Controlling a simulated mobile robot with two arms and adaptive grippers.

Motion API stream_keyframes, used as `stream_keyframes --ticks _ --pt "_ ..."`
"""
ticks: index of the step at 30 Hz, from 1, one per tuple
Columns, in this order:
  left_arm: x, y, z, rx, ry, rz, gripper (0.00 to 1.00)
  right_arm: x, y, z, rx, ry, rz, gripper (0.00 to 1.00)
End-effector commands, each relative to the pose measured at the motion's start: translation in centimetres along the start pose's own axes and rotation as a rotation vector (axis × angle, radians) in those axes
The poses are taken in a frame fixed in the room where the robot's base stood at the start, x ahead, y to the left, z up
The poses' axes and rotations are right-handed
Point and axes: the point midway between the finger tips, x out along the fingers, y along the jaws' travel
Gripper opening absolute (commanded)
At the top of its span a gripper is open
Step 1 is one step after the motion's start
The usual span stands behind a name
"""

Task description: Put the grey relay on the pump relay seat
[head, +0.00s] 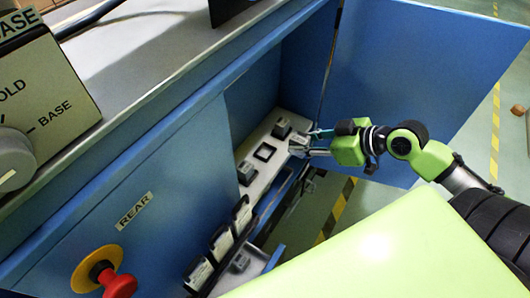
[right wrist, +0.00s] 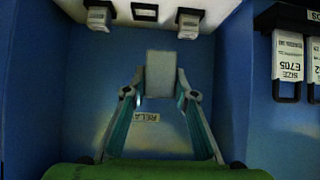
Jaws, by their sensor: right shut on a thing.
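The grey relay (right wrist: 160,73) is a plain block between the fingertips of my right gripper (right wrist: 160,96) in the right wrist view. In the head view my right gripper (head: 312,143) is shut on the grey relay (head: 298,144), beside the pale relay strip inside the blue cabinet. An empty dark square seat (head: 264,152) lies on the strip between two seated relays; it also shows at the top of the right wrist view (right wrist: 144,12). No label naming it as the pump seat is readable. The held relay is apart from this seat. My left gripper is not in view.
Seated relays flank the empty seat, one farther back (head: 281,128) and one nearer (head: 246,172). Black-handled blocks (head: 222,242) stand at the near end. The open blue door (head: 420,80) is to the right. A red knob (head: 119,286) sticks out in front.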

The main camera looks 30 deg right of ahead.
Motion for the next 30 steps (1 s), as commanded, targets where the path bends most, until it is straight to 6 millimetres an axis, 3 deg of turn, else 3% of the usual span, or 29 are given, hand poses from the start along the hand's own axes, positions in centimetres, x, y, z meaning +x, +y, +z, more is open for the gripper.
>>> stream_keyframes --ticks 5,14,22,25,30 --pt "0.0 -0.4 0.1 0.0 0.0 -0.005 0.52 0.9 0.8 0.0 0.018 0.005 0.011 0.03" --pt "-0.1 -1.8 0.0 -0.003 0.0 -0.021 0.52 5.2 2.0 -1.0 0.018 0.007 0.01 0.03" --pt "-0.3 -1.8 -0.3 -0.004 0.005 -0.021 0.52 9.8 3.2 -1.8 0.019 0.007 0.008 0.03" --pt "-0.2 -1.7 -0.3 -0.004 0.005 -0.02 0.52 12.4 3.6 -0.8 0.022 0.005 0.007 0.03" --pt "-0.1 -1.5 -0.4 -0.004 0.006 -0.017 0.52 15.1 4.2 0.1 0.019 0.003 0.009 0.03"
